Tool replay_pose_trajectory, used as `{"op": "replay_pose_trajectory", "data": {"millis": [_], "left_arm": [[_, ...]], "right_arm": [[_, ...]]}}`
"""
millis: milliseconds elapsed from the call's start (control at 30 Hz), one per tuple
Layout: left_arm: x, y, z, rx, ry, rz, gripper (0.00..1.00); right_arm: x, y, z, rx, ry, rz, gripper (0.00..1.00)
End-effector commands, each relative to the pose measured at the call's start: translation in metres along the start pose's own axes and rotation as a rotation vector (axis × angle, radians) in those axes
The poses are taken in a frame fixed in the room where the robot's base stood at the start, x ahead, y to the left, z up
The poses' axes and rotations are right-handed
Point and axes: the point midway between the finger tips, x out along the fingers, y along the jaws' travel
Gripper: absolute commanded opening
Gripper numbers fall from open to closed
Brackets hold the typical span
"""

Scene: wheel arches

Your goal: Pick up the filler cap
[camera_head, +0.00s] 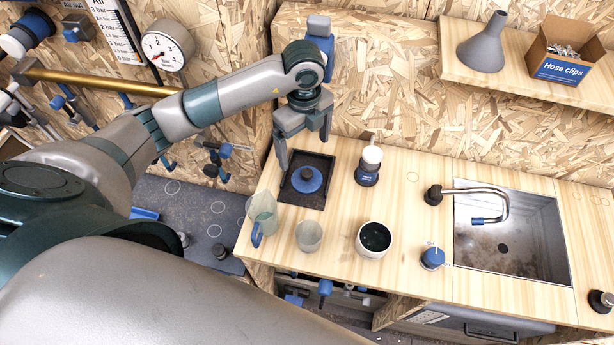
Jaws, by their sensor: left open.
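A round blue cap with a dark raised knob (307,179), which looks like the filler cap, lies in a shallow black tray (311,203) at the left end of the wooden worktop. My left gripper (304,152) is open and empty, pointing down at the back of the tray. Its fingers are spread and it appears above the cap; the exact height cannot be told. Nothing is between the fingers. My right gripper is not in view.
A clear jug (262,216), a clear cup (309,236) and a white bowl with dark contents (374,239) stand in front of the tray. A white-topped bottle (369,165) stands right of it. A small blue-topped item (432,257) sits near the sink (520,250). Chipboard wall rises behind.

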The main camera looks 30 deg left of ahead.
Motion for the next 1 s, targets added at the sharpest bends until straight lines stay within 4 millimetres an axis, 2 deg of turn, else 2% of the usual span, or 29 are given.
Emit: {"op": "replay_pose_trajectory", "data": {"millis": [200, 400, 500, 1000], "left_arm": [[0.023, 0.001, -0.001, 0.000, 0.002, 0.003, 0.91], [0.056, 0.000, -0.001, 0.001, 0.002, 0.002, 0.91], [0.064, 0.000, -0.001, 0.001, 0.001, 0.001, 0.91], [0.068, 0.000, -0.001, 0.001, 0.002, 0.000, 0.91]], "right_arm": [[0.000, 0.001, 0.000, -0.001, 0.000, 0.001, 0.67], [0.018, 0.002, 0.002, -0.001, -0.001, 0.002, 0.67], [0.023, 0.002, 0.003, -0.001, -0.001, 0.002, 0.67], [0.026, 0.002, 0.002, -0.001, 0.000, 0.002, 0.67]]}}
